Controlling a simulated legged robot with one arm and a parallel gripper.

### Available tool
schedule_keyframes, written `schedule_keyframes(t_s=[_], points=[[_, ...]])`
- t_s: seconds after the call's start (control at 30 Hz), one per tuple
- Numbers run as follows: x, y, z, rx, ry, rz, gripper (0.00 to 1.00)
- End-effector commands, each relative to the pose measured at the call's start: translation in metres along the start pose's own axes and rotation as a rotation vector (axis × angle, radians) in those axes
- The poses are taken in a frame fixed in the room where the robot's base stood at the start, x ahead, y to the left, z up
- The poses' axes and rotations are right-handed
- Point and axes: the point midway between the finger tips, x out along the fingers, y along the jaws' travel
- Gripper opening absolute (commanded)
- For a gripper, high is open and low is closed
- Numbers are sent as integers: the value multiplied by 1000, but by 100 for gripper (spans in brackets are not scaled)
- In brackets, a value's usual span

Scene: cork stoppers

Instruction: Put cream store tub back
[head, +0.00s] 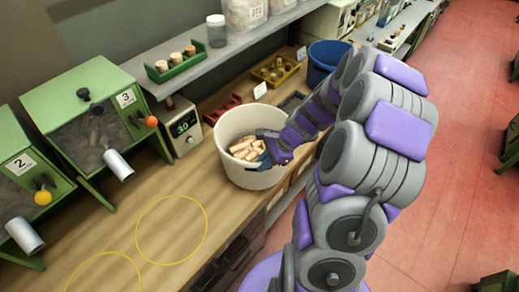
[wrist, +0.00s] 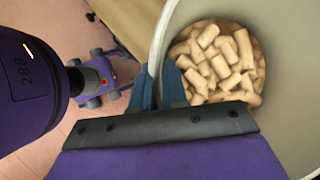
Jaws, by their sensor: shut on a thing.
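The cream store tub (head: 236,174) is a round, open tub at the bench's right edge in the head view, filled partly with cork stoppers (head: 246,149). My gripper (head: 268,158) is shut on the tub's near right wall, its blue fingers on either side of the rim. In the wrist view, my gripper (wrist: 158,82) straddles the rim of the tub (wrist: 292,120), with the corks (wrist: 218,62) inside. The tub looks upright or nearly so. I cannot tell whether its base touches the bench.
Two yellow circles (head: 171,195) mark the clear wooden bench (head: 150,205) at the front. Green dispensers (head: 85,105) and a scale with a green display (head: 184,127) stand left. A red rack (head: 222,108), yellow tray (head: 275,70) and blue bucket (head: 325,62) are behind.

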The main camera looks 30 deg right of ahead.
Motion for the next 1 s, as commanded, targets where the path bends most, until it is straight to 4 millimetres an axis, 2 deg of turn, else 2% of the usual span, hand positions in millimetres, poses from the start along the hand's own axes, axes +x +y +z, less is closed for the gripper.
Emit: schedule_keyframes(t_s=[0.2,0.43,0.7,1.0], points=[[4,-40,-11,-3,3,-3,0],[6,-73,-21,-3,2,-5,0],[9,-83,-25,-1,-1,-3,0],[36,-78,-42,-1,-2,0,0]])
